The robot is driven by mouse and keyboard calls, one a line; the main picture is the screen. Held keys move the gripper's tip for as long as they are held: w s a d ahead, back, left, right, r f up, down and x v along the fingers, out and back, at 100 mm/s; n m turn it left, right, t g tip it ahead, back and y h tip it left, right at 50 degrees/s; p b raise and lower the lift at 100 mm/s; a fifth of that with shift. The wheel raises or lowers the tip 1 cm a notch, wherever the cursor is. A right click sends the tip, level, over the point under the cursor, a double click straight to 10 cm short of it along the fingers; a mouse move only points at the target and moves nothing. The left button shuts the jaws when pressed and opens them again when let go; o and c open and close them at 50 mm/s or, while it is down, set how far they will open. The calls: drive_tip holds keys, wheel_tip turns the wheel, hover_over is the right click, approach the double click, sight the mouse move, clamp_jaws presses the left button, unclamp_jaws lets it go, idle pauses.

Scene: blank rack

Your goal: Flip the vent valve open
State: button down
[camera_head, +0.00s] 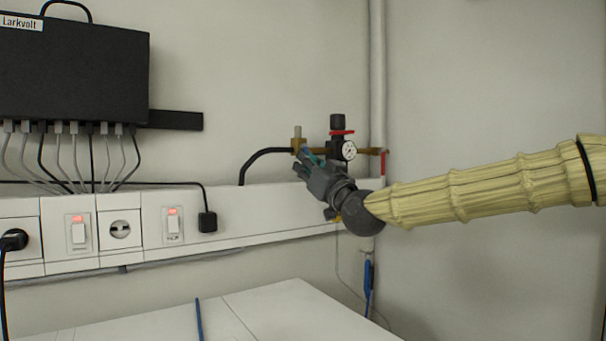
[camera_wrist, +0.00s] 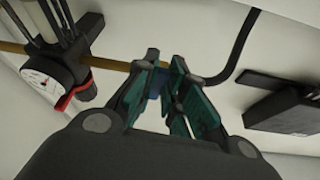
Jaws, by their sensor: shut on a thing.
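The vent valve appears to be the brass fitting (camera_head: 298,142) at the left end of the brass pipe on the wall, with a small blue handle between my fingers in the wrist view (camera_wrist: 154,84). My gripper (camera_head: 308,160) reaches it from the lower right. In the wrist view the fingers of my gripper (camera_wrist: 160,68) are closed around the blue handle, just below the brass pipe (camera_wrist: 112,64). The fingers hide much of the handle, so I cannot tell its exact angle.
A black regulator with a gauge (camera_head: 348,150) and red ring stands just right of my gripper. A red handle (camera_head: 383,162) is by the vertical pipe (camera_head: 377,80). A black hose (camera_head: 262,156) curves left. White trunking (camera_head: 270,210) runs below; a white table (camera_head: 290,310) is lower.

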drive_tip(key=shift+w+d+n+y+b, duration=0.15)
drive_tip(key=shift+n+y+b, duration=0.1)
drive_tip(key=shift+n+b, duration=0.25)
drive_tip(key=shift+s+d+n+y+b, duration=0.1)
drive_tip(key=shift+n+y+b, duration=0.15)
drive_tip(key=shift+n+b, duration=0.25)
drive_tip(key=shift+w, duration=0.1)
drive_tip(key=c, duration=1.8)
unclamp_jaws()
drive_tip(key=o, duration=0.3)
drive_tip(key=shift+d+r, duration=0.1)
drive_tip(key=shift+d, duration=0.05)
drive_tip(key=v, duration=1.2)
drive_tip(key=shift+s+d+r, duration=0.2)
drive_tip(key=shift+s, duration=0.15)
